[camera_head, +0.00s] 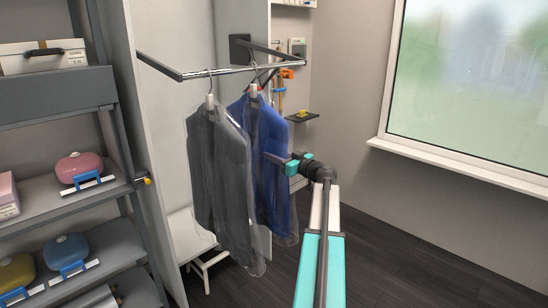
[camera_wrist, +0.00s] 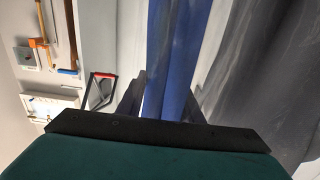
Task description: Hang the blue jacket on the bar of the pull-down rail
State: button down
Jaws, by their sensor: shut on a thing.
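The blue jacket (camera_head: 274,175) hangs upright on a hanger with a white neck, under the chrome bar (camera_head: 235,70) of the pull-down rail. Its hanger hook (camera_head: 253,68) is at the bar; I cannot tell whether it rests over it. A grey jacket (camera_head: 217,165) in a clear cover hangs from the bar to its left. My gripper (camera_head: 284,160) is at the right side of the blue jacket. In the wrist view, the dark fingers of my gripper (camera_wrist: 165,100) are on both sides of the blue fabric (camera_wrist: 172,55), shut on it. The grip point itself is partly hidden.
Shelves with a pink case (camera_head: 80,167) and other cases stand at the left. A white step stool (camera_head: 205,255) is below the jackets. A tool panel with a small dark shelf (camera_head: 301,117) is behind the rail. The floor at the right is clear.

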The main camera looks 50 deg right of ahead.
jog(key=shift+f, duration=0.2)
dwell(0.4)
jog(key=c, duration=1.2)
grip_release()
jog(key=shift+o, duration=0.2)
jog(key=shift+f+b, duration=0.1)
jog(key=shift+b, duration=0.2)
jog(key=shift+s, duration=0.15)
jog(key=s+a+b, duration=0.1)
jog(key=s+b, duration=0.2)
jog(key=s, duration=1)
jog(key=shift+s, duration=0.3)
